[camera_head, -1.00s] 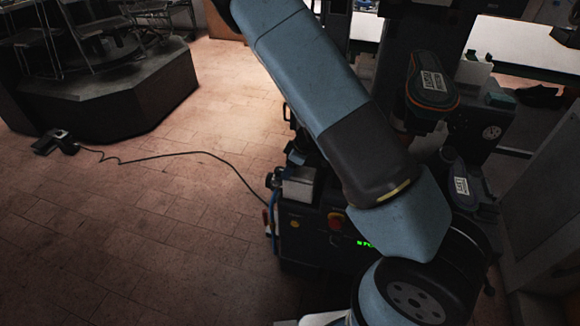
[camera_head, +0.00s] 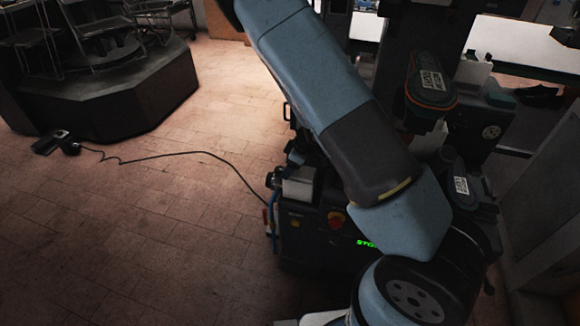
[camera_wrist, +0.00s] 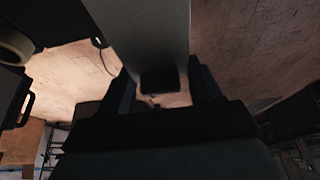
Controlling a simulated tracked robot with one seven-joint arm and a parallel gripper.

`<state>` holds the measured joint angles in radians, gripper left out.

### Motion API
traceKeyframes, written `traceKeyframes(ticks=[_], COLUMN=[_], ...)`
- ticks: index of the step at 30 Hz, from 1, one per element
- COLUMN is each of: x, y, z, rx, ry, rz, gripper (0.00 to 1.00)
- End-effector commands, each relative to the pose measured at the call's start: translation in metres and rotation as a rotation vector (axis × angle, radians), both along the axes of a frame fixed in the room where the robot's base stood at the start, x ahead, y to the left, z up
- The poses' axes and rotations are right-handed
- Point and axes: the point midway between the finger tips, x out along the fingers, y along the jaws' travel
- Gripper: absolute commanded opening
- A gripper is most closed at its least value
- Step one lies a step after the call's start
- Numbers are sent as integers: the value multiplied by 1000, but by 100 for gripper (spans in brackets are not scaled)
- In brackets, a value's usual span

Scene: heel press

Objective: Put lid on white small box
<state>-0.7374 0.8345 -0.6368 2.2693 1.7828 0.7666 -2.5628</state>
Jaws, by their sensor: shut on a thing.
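In the wrist view my gripper (camera_wrist: 162,88) has its two dark fingers on either side of a pale, flat-faced piece (camera_wrist: 150,30) with a dark block at its near end. The jaws are shut on this piece; I cannot tell for certain that it is the lid. In the head view a small whitish box (camera_head: 298,188) sits at the left top edge of the dark machine. I cannot tell whether it is open on top. My arm covers much of the machine in the head view, and my gripper is hidden there.
The dark machine (camera_head: 305,240) has a red button (camera_head: 336,219) and a green display (camera_head: 367,244). Dark pads with white labels (camera_head: 431,83) stand to the right. A cable (camera_head: 170,154) runs over the open tiled floor to a pedal (camera_head: 60,141). A dark platform (camera_head: 120,95) stands far left.

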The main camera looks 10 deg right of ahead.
Motion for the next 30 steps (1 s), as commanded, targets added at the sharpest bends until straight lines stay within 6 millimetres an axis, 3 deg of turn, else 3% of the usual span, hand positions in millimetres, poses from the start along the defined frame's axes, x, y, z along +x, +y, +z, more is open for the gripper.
traceKeyframes(ticks=[1, 13, 14, 17, 18, 21, 30], x=[-9, -9, -9, -9, -9, -9, -9], y=[-2, -2, -2, -2, -2, -2, -2], z=[-10, -10, -10, -10, -10, -10, 0], rx=[-16, -17, -17, -17, -17, -17, -17], ry=[21, 21, 22, 22, 22, 22, 22], rz=[5, 5, 6, 6, 6, 6, 7], gripper=[47, 47, 65, 74, 66, 75, 76])
